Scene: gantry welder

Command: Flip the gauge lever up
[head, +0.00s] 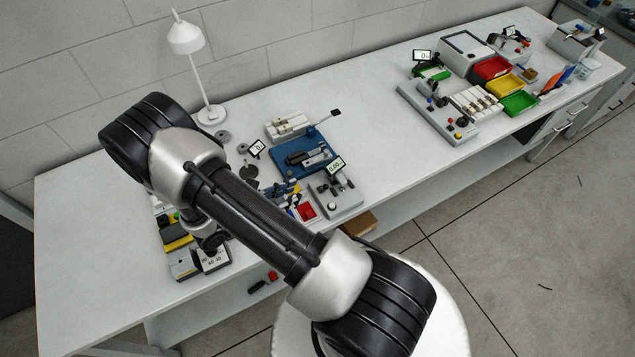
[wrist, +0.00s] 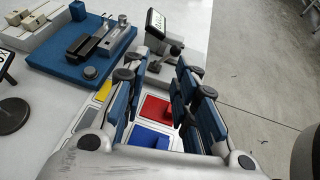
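The gauge (head: 340,199) is a grey block with a small lit display, at the front edge of the bench in the head view. In the wrist view its display (wrist: 156,22) stands at top centre, and a dark lever-like part with a round knob (wrist: 176,47) shows on the grey base beside it. Whether this lever is up or down is hard to tell. My gripper (wrist: 158,82) is open, with its blue-padded fingers spread wide and nothing held between them. The gauge lies beyond the fingertips, apart from them. In the head view my arm hides most of the gripper.
A red pad (wrist: 154,109) and a blue pad (wrist: 149,138) lie below the fingers. A blue fixture (head: 290,156) stands behind the gauge. A white lamp (head: 190,40) stands at the back. The bench right of the gauge is clear up to another fixture (head: 437,113).

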